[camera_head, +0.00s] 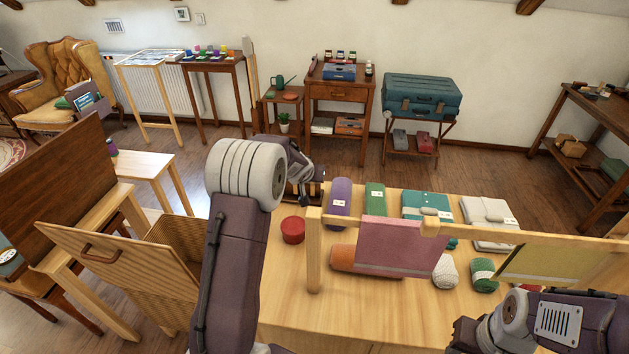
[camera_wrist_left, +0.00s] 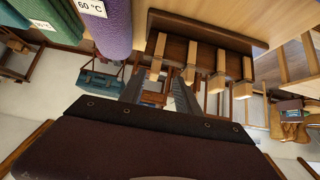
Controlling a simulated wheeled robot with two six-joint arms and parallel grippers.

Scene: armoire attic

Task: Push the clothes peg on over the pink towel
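The pink towel (camera_head: 398,246) hangs over a wooden rail (camera_head: 380,220) above the table. Several wooden clothes pegs (camera_wrist_left: 190,65) stand in a row on a dark holder (camera_wrist_left: 205,48) in the left wrist view. My left gripper (camera_wrist_left: 160,92) has its two dark fingers apart, near the pegs at the left end of the row. Nothing is clearly held between them. In the head view my left forearm and wrist hide part of the holder beside the table's far left edge. My right arm shows at the lower right, but its fingertips are outside the frame.
A yellow towel (camera_head: 548,263) hangs farther right. Rolled and folded textiles, including a purple roll (camera_head: 340,200), lie behind the rail. The front of the table (camera_head: 350,310) is clear.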

